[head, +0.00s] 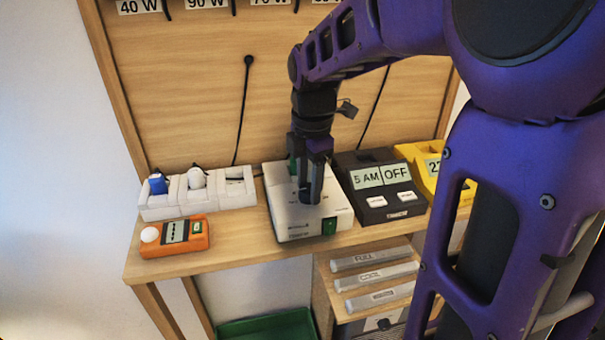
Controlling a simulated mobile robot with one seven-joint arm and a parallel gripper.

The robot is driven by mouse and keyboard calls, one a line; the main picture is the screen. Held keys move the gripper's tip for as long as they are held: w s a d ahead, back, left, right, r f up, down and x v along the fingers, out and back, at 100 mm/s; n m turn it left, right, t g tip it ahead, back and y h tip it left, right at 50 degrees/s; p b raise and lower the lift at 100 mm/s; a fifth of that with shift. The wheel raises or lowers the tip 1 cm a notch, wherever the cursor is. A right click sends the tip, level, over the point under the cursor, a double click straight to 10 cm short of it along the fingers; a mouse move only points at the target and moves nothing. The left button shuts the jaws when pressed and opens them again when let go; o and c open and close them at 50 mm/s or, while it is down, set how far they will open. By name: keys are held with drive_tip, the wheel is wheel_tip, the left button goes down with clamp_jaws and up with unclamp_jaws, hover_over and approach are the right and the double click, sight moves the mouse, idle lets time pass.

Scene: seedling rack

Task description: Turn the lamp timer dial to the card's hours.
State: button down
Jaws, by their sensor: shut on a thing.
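A green button (328,227) sits at the box's front right corner. A card with hours cannot be made out.
Right of the box stand a black unit (377,190) reading "5 AM OFF" and a yellow unit (414,152), partly behind my arm. Left are white sockets (197,200) with plugs and an orange meter (150,250).

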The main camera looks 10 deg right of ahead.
drive_tip(key=m+p, duration=0.1)
drive_tip(key=m, duration=0.2)
drive_tip(key=shift+r, duration=0.1)
drive_tip(key=m+p, duration=0.1)
drive_tip(key=m, duration=0.2)
drive_tip(key=shift+a+m, duration=0.1)
drive_tip(key=shift+m, duration=0.3)
drive_tip(key=m+p, duration=0.1)
drive_tip(key=m, duration=0.2)
drive_tip(key=shift+w+m+h, duration=0.1)
drive_tip(key=shift+m+h, duration=0.2)
drive_tip(key=shift+m, duration=0.1)
drive_tip(key=m, duration=0.3)
drive_tip(key=shift+m+p, duration=0.3)
drive_tip(key=shift+p, duration=0.05)
drive_tip(key=m, duration=0.3)
drive_tip(key=shift+p, duration=0.3)
drive_tip(key=m, duration=0.4)
drive_tip(key=shift+w+g, duration=0.1)
drive_tip(key=shift+g, duration=0.2)
drive_tip(key=m+p, duration=0.1)
drive_tip(key=m, duration=0.2)
drive_tip(key=shift+m, duration=0.4)
drive_tip(key=shift+m+p, duration=0.35)
drive_tip(key=shift+m, duration=1.35)
